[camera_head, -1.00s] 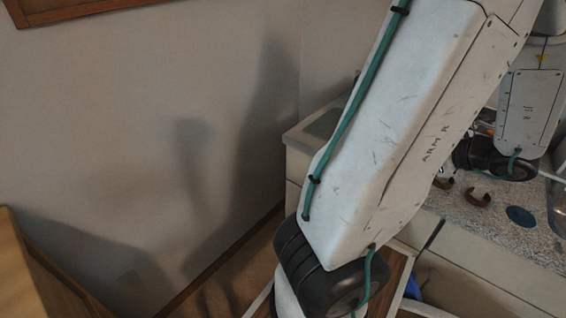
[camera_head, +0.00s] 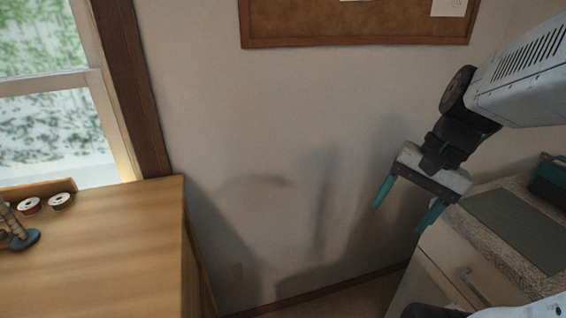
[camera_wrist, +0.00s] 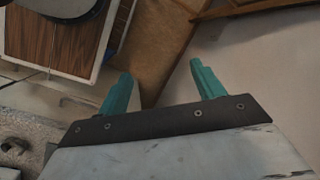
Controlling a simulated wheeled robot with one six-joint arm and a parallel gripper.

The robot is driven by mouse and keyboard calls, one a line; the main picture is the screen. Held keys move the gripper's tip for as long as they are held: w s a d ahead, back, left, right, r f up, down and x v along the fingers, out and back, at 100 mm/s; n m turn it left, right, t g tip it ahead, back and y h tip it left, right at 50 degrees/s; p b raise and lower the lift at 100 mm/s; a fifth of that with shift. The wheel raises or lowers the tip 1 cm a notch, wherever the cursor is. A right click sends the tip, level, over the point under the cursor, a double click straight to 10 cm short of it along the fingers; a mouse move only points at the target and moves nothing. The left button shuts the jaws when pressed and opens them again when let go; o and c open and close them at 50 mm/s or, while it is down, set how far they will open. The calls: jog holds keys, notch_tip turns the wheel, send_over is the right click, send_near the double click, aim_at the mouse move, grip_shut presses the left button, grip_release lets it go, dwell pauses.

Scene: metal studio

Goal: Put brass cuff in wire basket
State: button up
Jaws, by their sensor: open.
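My gripper (camera_head: 399,219) hangs at the right of the head view, with its two teal fingers spread and nothing between them. It also shows in the wrist view (camera_wrist: 160,70), where floor and wall lie beyond the empty fingers. It is in front of the pale wall, just left of the counter on the right. I do not see the brass cuff or the wire basket in the head view now. Small dark items at the lower left of the wrist view are too unclear to name.
A speckled counter (camera_head: 490,193) with a grey-green mat (camera_head: 520,222) and a teal box (camera_head: 548,182) is at the right.

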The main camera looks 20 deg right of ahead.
jog(key=s+a+r+n+h, duration=0.2)
jog(key=a+n+h, duration=0.1)
jog(key=a+n, duration=0.5)
jog(key=shift+s+a+r+n, duration=0.2)
jog(key=shift+s+r+n, duration=0.1)
jog(key=shift+n, duration=0.5)
jog(key=shift+s+a+n, duration=0.1)
jog(key=shift+a+n, duration=0.05)
jog(key=shift+n, duration=0.15)
jog(key=c, duration=0.8)
